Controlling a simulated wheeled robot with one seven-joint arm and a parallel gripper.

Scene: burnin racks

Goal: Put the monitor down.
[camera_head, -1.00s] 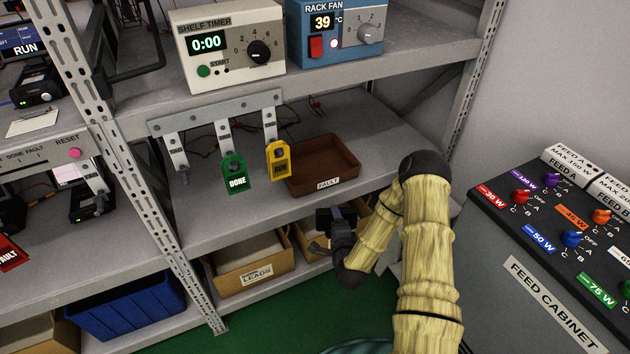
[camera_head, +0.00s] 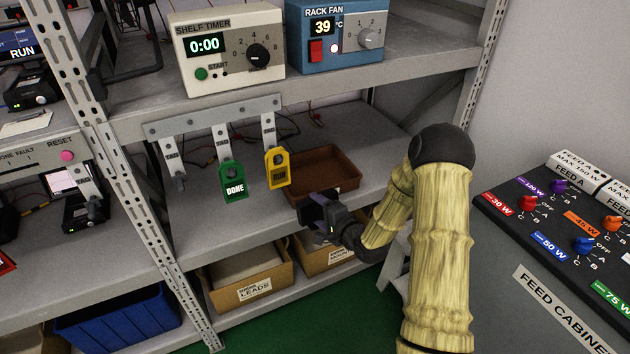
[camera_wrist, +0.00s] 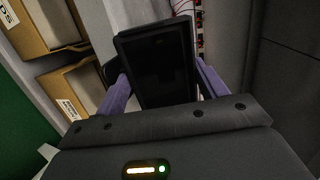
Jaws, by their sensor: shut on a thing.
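The monitor (camera_wrist: 160,65) is a small black device with a dark flat screen. In the wrist view it sits between the two purple fingers of my gripper (camera_wrist: 160,88), which is shut on it. In the head view my gripper (camera_head: 318,210) holds the dark monitor at the front edge of the middle shelf (camera_head: 225,230), in front of the brown fault tray (camera_head: 335,168). The gripper covers the tray's near left corner and its label. I cannot tell whether the monitor touches anything below.
A green DONE tag (camera_head: 234,181) and a yellow tag (camera_head: 277,168) hang from the bracket left of the tray. Cardboard bins (camera_head: 255,287) stand on the shelf below. The feed cabinet (camera_head: 560,300) is at the right. Bare shelf lies left of my gripper.

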